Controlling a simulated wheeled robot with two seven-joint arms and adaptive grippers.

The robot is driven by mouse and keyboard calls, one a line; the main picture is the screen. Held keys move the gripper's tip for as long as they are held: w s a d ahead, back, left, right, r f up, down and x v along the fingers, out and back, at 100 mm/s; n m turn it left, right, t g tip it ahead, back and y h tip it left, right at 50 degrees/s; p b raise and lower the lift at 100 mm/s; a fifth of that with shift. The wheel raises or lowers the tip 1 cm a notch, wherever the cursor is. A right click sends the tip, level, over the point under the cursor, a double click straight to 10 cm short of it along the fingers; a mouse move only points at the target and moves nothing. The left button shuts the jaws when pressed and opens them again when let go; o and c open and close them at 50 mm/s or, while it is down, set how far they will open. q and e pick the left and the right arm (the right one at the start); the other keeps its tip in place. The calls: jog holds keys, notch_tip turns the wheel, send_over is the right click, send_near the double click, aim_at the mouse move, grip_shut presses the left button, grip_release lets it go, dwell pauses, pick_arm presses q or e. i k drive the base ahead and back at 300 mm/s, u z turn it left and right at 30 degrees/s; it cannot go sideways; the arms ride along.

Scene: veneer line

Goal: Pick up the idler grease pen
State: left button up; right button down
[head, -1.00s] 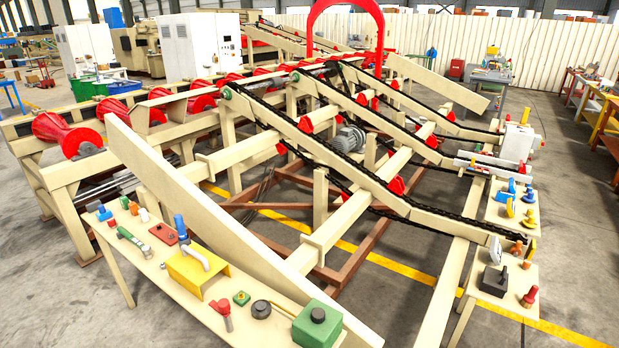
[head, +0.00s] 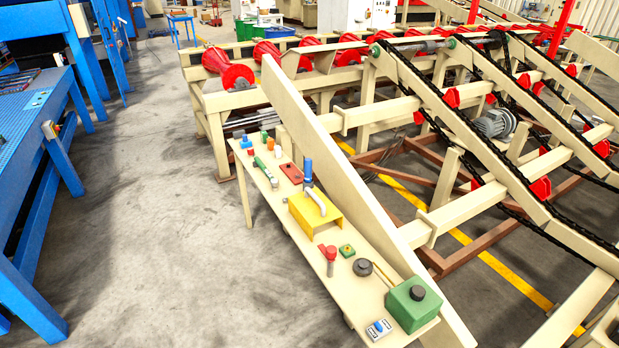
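A narrow cream bench (head: 340,285) holds several small items; I cannot tell for sure which one is the idler grease pen. A slim green tool with a dark end (head: 265,172) lies near the bench's far end. A red-topped tool with a grey lower part (head: 330,258) lies near the middle. A white curved handle (head: 315,199) is at the yellow bracket (head: 305,212), with a blue cylinder (head: 307,170) behind it. Neither of my grippers is in view.
A green box with a black knob (head: 413,305), a black disc (head: 362,267) and a blue-grey switch block (head: 379,329) are at the bench's near end. A sloping cream board (head: 350,190) borders its right side. Blue machinery (head: 35,140) stands left, with clear floor (head: 150,220) between.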

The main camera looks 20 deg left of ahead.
aim_at(308, 161)
jog(key=z, duration=0.05)
jog(key=k, duration=0.5)
jog(key=u, duration=0.8)
jog(key=i, duration=0.85)
jog(key=z, duration=0.45)
